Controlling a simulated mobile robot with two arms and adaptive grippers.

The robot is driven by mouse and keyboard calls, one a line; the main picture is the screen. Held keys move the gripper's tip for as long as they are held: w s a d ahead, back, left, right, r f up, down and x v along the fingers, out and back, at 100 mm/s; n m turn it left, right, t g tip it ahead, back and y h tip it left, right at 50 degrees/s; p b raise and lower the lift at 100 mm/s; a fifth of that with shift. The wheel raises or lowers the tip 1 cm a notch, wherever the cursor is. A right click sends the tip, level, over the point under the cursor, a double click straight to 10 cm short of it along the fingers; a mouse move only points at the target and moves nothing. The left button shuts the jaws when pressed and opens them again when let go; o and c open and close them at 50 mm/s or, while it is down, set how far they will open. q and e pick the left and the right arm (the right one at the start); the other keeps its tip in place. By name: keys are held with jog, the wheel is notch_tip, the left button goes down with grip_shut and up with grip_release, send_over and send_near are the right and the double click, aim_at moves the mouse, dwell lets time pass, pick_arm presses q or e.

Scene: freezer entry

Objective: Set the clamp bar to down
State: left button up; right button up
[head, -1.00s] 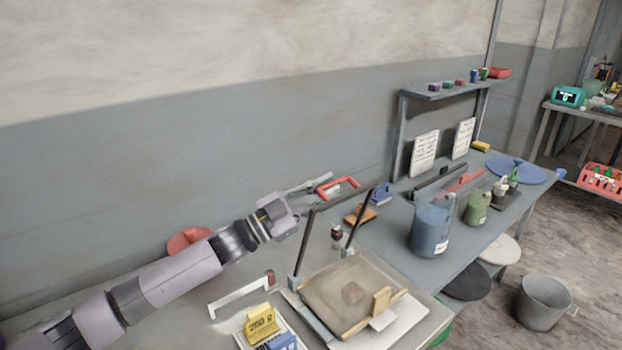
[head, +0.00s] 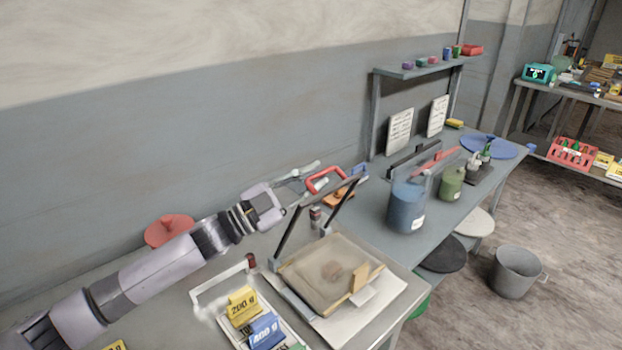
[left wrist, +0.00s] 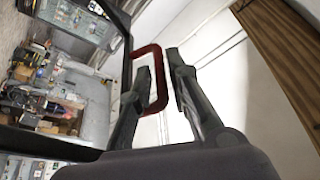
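The clamp bar (head: 331,191) is a dark U-shaped frame standing raised and tilted above a wooden-rimmed board (head: 301,292) on the bench. A red handle (head: 322,178) stands on its crosspiece and shows large in the left wrist view (left wrist: 162,92). My left gripper (head: 314,178) is at this handle. My right gripper is out of view.
A yellow weight (head: 242,305) and a blue weight (head: 264,332) stand in front left of the board. A blue jug (head: 407,207) and a green jug (head: 451,184) stand to the right. A red round object (head: 169,230) lies behind my left arm.

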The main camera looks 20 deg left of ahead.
pick_arm(q)
jog(key=shift+o, duration=1.2)
jog(key=v, duration=1.2)
